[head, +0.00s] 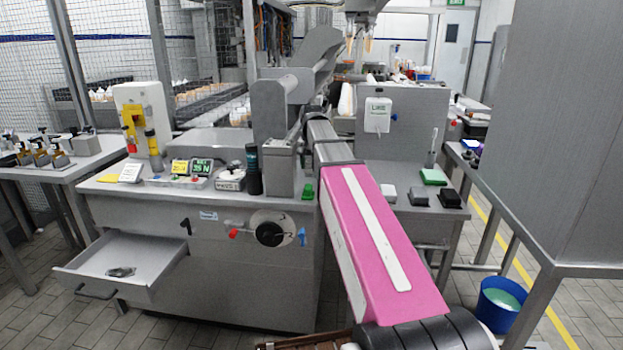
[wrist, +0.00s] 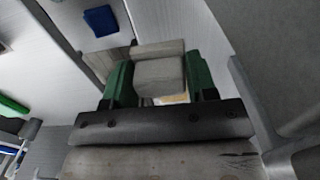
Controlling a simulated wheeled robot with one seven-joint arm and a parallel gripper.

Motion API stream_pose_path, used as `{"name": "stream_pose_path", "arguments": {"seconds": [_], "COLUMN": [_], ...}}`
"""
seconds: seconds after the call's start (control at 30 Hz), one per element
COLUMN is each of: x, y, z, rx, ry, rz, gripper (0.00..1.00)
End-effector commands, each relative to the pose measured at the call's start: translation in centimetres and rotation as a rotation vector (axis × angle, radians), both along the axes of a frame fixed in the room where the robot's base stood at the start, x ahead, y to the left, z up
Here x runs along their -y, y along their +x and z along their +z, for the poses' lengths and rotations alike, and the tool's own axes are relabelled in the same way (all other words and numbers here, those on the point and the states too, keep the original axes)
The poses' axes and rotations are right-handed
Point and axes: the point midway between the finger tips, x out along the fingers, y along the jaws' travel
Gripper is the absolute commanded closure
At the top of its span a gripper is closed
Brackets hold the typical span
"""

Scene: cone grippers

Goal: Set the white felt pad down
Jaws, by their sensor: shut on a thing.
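In the wrist view my gripper (wrist: 160,82) has two green fingers, shut on a pale, off-white block-like pad (wrist: 158,76), which I take to be the white felt pad. The pad sits between the fingers, with one finger against each side. Its underside is hidden, so I cannot tell whether it touches a surface. In the head view my pink-covered arm reaches forward over the steel workbench (head: 215,205). I cannot clearly make out the gripper or the held pad there.
A small white-topped block (head: 388,193), two black blocks (head: 420,196) and a green pad (head: 433,177) lie on the bench's right part. A dark bottle (head: 253,170) and small displays (head: 199,168) stand left of my arm. An open drawer (head: 125,265) juts out at the front left.

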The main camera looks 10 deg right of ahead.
Motion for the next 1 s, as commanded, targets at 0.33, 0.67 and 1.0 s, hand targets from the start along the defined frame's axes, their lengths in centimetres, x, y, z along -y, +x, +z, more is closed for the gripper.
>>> {"name": "stream_pose_path", "arguments": {"seconds": [0.33,0.67,1.0], "x": [0.0,0.0,0.0], "y": [0.0,0.0,0.0], "z": [-2.5,-5.5,-5.7], "rx": [0.000,0.000,0.000], "ry": [0.000,0.000,0.000], "rz": [0.000,0.000,0.000], "gripper": [0.71,0.71,0.35]}}
